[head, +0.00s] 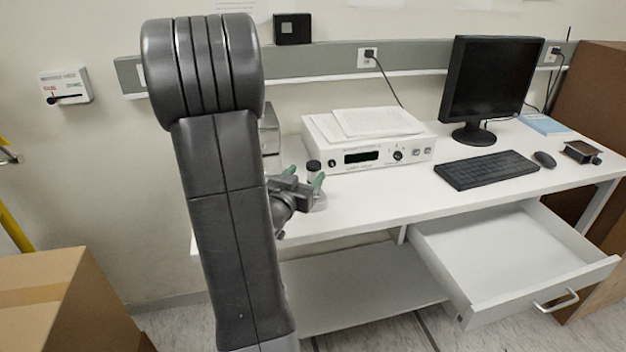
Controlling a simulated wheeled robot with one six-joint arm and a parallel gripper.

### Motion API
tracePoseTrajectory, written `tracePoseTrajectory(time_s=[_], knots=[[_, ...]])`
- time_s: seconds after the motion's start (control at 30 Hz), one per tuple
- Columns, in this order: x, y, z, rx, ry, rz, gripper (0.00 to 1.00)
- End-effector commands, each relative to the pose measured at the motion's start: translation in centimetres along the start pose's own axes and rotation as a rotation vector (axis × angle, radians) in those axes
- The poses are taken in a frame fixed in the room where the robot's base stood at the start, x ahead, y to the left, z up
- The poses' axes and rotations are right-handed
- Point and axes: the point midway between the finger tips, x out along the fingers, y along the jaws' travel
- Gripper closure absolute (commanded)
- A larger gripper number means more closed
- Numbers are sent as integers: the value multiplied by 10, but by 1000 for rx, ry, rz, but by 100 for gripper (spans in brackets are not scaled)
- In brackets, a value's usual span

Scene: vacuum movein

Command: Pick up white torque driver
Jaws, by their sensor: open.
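My gripper (304,177) is in the head view at the left front part of the white desk, partly hidden behind my dark arm. Its two green-tipped fingers are apart. A small upright thing with a dark cap (313,167) shows at the fingers, with a pale grey part (320,199) low beside them. I cannot tell whether this is the white torque driver, or whether the fingers touch it. No other thing in view is clearly the white torque driver; my arm hides part of the desk's left end.
The white desk (385,192) holds a white instrument (370,152) with papers, a monitor (490,85), a keyboard (487,169) and a mouse (544,159). An open, empty drawer (510,255) juts out below right. Cardboard boxes stand at lower left (45,300) and far right.

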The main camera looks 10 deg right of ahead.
Motion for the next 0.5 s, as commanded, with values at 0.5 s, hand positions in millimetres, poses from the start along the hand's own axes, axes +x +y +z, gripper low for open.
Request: tracePoseTrajectory(time_s=[0.5], knots=[[46,5,3,0,0,0,39]])
